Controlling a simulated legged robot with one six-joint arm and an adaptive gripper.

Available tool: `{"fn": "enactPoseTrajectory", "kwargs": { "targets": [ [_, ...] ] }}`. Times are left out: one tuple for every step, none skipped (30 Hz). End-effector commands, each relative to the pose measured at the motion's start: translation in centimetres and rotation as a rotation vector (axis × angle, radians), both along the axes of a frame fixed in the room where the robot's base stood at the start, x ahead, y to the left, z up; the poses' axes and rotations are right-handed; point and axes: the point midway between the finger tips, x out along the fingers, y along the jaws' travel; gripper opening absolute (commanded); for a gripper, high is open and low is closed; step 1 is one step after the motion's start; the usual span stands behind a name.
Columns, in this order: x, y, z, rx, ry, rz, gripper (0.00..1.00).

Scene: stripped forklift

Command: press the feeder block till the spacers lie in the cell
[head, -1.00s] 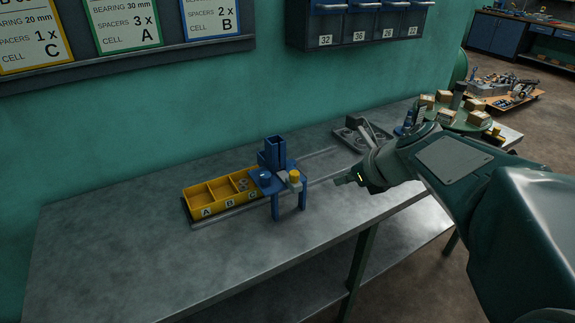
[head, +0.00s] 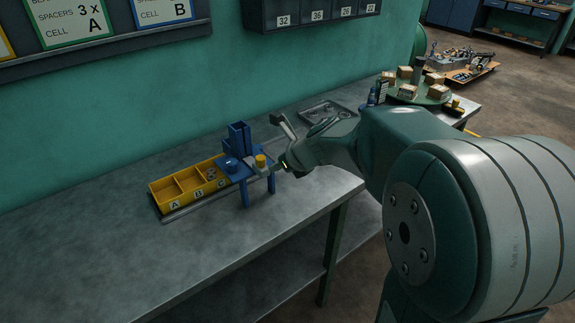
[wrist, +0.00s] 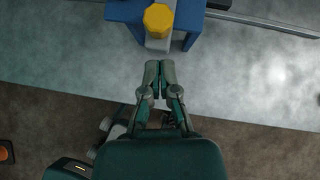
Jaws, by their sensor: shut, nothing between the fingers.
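The blue feeder (head: 240,165) stands on the bench over the right end of the yellow tray (head: 176,206), with an upright square tube. Its feeder block is pale grey with a yellow knob (head: 260,160) on top, at the feeder's right front side. The tray has cells marked A, B and C; small grey spacers (head: 212,173) lie in cell C, and A and B look empty. My gripper (head: 284,166) is shut and empty, just right of the block. In the wrist view my fingertips (wrist: 160,66) point at the grey block (wrist: 158,44), with a small gap.
The steel bench (head: 120,255) is clear in front of the tray. A grey tray (head: 322,112) lies behind my arm. A round green stand with boxes (head: 408,92) is at the bench's right end. Numbered bins (head: 310,12) and sign cards (head: 75,22) hang on the wall.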

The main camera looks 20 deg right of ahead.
Motion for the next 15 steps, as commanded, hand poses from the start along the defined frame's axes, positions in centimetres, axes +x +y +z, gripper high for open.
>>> {"fn": "enactPoseTrajectory", "kwargs": {
  "targets": [
    [0.6,0.4,-0.1,0.000,0.002,0.001,0.00],
    [0.9,0.5,-0.1,0.000,0.001,0.002,0.00],
    [1.1,0.7,0.0,0.001,0.002,0.001,0.00],
    [1.3,0.8,-0.1,0.001,0.002,0.001,0.00],
    [1.4,0.8,0.0,0.001,0.002,0.001,0.00],
    [1.6,0.9,0.0,0.002,0.002,0.000,0.00],
    [1.6,0.9,0.0,0.001,0.002,-0.001,0.00],
    [1.7,0.9,0.0,0.001,0.002,-0.001,0.00],
    [1.7,1.0,0.0,0.001,0.002,-0.001,0.00],
    [1.7,0.9,0.0,0.001,0.002,-0.001,0.00],
    [1.7,0.9,0.0,0.001,0.002,-0.001,0.00],
    [1.7,0.9,0.0,0.001,0.002,-0.001,0.00],
    [1.7,0.9,0.0,0.001,0.002,-0.001,0.00],
    [1.7,0.9,0.0,0.001,0.002,-0.001,0.00],
    [1.7,0.9,0.0,0.001,0.002,-0.001,0.00]
  ]
}}
